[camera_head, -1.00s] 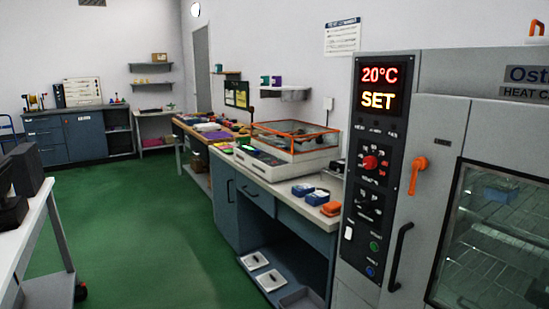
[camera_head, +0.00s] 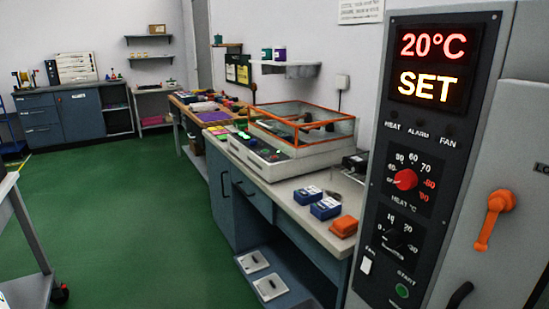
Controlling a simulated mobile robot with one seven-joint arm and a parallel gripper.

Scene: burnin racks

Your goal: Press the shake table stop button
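A boxy white machine with an orange-edged clear cover, which looks like the shake table (camera_head: 312,160), stands on the bench at mid-picture. Its sloped dark front panel (camera_head: 258,150) faces left and carries small green spots. The panel is too small and oblique to tell which control is the stop button. My gripper is not in view.
A grey heat chamber (camera_head: 515,150) fills the right side close by, with an orange handle (camera_head: 493,215) and lit "20°C SET" display (camera_head: 433,68). Blue boxes (camera_head: 325,207) and an orange item (camera_head: 344,226) lie on the near bench (camera_head: 290,212). Green floor (camera_head: 130,230) is clear at left.

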